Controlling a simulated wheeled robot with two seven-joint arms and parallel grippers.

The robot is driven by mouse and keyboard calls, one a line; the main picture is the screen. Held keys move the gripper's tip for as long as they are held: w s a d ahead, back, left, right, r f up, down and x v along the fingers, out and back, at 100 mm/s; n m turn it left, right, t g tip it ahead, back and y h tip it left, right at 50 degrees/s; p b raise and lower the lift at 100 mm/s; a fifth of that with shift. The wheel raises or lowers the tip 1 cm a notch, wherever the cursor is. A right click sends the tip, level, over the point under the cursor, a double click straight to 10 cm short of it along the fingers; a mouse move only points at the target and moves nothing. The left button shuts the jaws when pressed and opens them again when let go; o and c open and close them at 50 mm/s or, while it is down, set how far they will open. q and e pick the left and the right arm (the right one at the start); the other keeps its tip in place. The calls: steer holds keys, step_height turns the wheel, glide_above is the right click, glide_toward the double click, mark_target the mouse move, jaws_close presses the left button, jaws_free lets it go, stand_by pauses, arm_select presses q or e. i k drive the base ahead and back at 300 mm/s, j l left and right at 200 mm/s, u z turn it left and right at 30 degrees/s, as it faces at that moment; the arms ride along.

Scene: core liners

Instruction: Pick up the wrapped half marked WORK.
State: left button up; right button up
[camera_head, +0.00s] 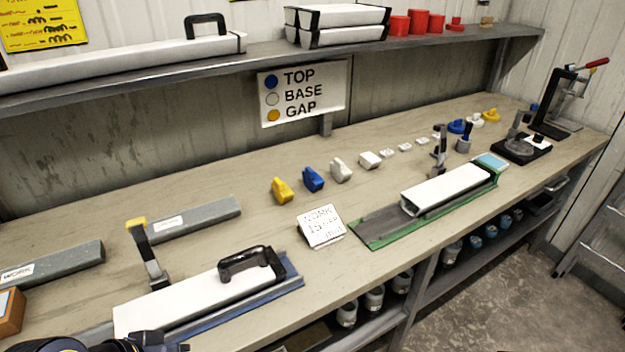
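A grey wrapped half (62,262) with a white label reading WORK lies on the bench at the far left, and its left end is cut off by the picture edge. A second grey wrapped half (205,215) lies to its right, with a white label too small to read. A dark part of my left arm, seemingly the gripper (125,344), shows at the bottom left edge. It is mostly cut off, and its fingers cannot be made out. It is apart from the WORK half. My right gripper is not in view.
An upright grey clamp with a yellow top (147,255) stands between the two halves. A white box with a black handle (190,298) lies in a blue tray (285,283) in front. An orange-brown block (10,312) sits at the left edge. A shelf (130,77) overhangs the back.

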mark_target(37, 271)
steer(key=u, duration=1.95)
steer(key=i+j, duration=0.95)
steer(key=j, duration=0.2)
